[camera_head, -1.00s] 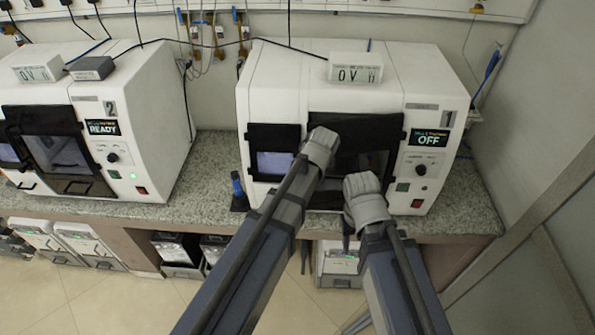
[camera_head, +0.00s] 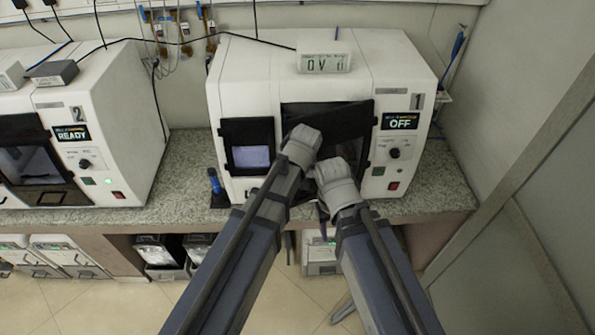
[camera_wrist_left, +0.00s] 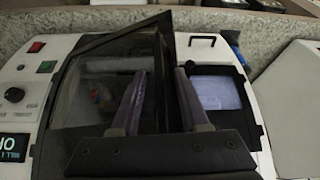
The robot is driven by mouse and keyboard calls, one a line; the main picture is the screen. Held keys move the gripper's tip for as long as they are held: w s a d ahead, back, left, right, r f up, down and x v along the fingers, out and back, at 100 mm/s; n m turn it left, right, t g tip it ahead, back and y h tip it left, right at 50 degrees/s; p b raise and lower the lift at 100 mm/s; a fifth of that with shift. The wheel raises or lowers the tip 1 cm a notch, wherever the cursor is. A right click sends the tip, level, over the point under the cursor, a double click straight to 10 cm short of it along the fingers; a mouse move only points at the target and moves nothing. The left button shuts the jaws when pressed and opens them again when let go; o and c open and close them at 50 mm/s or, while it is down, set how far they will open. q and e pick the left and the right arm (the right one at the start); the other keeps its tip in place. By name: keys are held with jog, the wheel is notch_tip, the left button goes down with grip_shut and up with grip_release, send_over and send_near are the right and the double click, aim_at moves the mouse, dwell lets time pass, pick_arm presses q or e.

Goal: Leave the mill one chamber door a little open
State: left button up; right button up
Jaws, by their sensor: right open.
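Mill one (camera_head: 390,65) is the white box marked 1, with its screen reading OFF. Its dark glass chamber door (camera_head: 345,122) stands ajar, its left edge swung outward. In the left wrist view, the picture is upside down and the door's glass (camera_wrist_left: 95,85) slants across the opening. My left gripper (camera_head: 303,148) is at the door's left edge; the head view hides its fingertips. The left wrist view shows its two fingers (camera_wrist_left: 160,100) apart near that edge; I cannot tell if they touch it. My right gripper (camera_head: 325,200) is open, low in front of the chamber, largely hidden behind its wrist.
A small screen panel (camera_head: 250,157) is left of the chamber. Mill two (camera_head: 100,100), reading READY, stands to the left. A blue-topped item (camera_head: 214,182) stands on the granite counter (camera_head: 180,170) between them. A display box (camera_head: 324,62) sits on mill one. A wall (camera_head: 530,110) closes the right side.

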pick_arm(q)
jog(key=shift+r, duration=0.1)
jog(key=p+v, duration=0.7)
jog(key=shift+s+r, duration=0.2)
jog(key=shift+r, duration=0.1)
jog(key=shift+d, duration=0.1)
jog(key=s+a+f+m+g+h, duration=0.1)
jog(key=s+a+f+m+g, duration=0.15)
jog(key=s+a, duration=0.9)
jog(key=s+d+f+m+b, duration=0.1)
jog(key=d+f+b, duration=0.2)
jog(key=f+b, duration=0.4)
jog(key=s+d+f+m+g+b, duration=0.1)
jog(key=d+f+b, duration=0.2)
jog(key=f+b, duration=0.5)
jog(key=s+d+f+m+g+y+b, duration=0.1)
jog(key=s+d+f+m+b, duration=0.1)
jog(key=f+b, duration=0.6)
jog(key=shift+d+f+b, duration=0.2)
jog(key=shift+d+b, duration=0.35)
jog(key=shift+d, duration=0.15)
